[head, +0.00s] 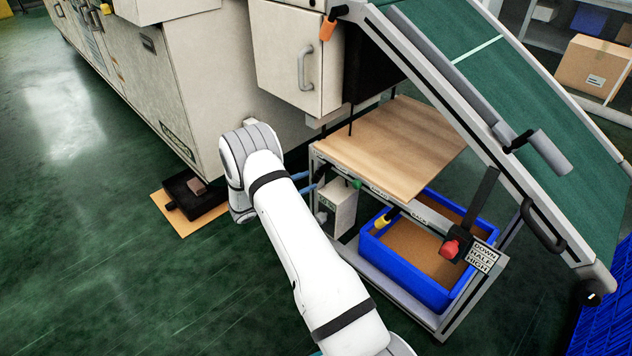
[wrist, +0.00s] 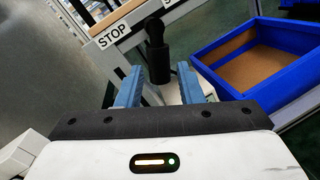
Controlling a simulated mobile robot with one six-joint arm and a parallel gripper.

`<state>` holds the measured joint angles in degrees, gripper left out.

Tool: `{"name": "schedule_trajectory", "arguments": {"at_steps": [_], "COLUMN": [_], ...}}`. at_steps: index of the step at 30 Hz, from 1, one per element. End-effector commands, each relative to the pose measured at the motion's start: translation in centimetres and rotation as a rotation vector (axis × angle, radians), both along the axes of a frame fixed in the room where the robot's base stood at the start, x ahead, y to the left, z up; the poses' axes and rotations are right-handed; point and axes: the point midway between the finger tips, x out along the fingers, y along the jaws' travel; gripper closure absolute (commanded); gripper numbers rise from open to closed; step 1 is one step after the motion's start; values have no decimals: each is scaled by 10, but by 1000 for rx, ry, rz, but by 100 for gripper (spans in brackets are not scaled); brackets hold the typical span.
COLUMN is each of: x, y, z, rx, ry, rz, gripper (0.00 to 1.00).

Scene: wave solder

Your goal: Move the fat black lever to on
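A fat black lever (wrist: 158,58) stands upright in the wrist view, just right of a white STOP label (wrist: 114,36). My gripper (wrist: 162,86) has its two blue fingers apart, one on each side of the lever's lower part as seen from the wrist. I see no contact, and cannot tell whether the lever is between the fingertips or beyond them. In the head view my gripper (head: 306,183) shows only as bits of blue behind my white arm, at the left end of the bench frame. The lever is not clear there.
On the bench frame are a green knob (head: 356,184), a yellow knob (head: 381,221) and a red-knobbed lever (head: 450,249) beside a DOWN/HALF/HIGH label (head: 482,257). A blue crate (head: 404,274) sits below the wooden top (head: 395,145). Open floor lies at left.

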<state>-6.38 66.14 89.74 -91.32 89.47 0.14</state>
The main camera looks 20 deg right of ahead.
Motion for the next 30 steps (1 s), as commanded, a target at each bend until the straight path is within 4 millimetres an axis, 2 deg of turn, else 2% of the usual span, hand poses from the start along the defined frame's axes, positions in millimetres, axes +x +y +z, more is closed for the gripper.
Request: {"name": "schedule_trajectory", "arguments": {"at_steps": [3, 9, 19, 30], "x": [2, 5, 6, 5], "y": [-21, -42, -47, -48], "z": [-2, -1, 0, 0], "rx": [0, 1, 1, 2], "ry": [-1, 0, 0, 0], "rz": [-4, -2, -2, -4], "gripper": [66, 66, 66, 96]}}
